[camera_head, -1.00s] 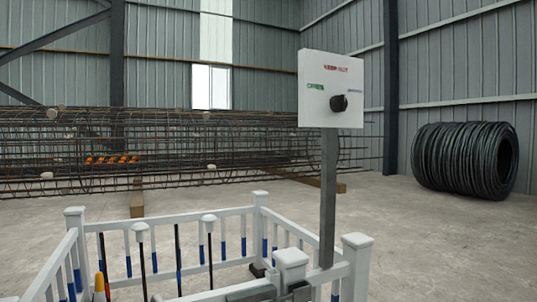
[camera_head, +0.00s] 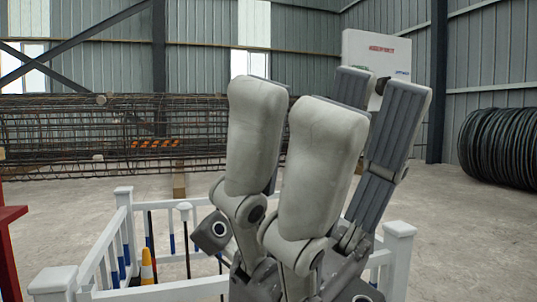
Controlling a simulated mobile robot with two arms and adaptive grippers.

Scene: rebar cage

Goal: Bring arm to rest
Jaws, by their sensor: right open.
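My right gripper (camera_head: 333,98) fills the middle right of the head view, close to the camera. Its large light-grey and dark ribbed fingers point up and stand apart, open, with nothing seen between them. The white control box (camera_head: 375,50) with red lettering is behind it. The fingers cover the box's lower part, its knob is mostly or fully hidden, and its post is hidden. I cannot tell the depth gap between fingers and box. My left gripper is not in view.
A long rebar cage (camera_head: 70,135) lies behind. A black coil (camera_head: 500,147) is at the right, a red frame (camera_head: 10,240) at the left edge. Concrete floor between is open.

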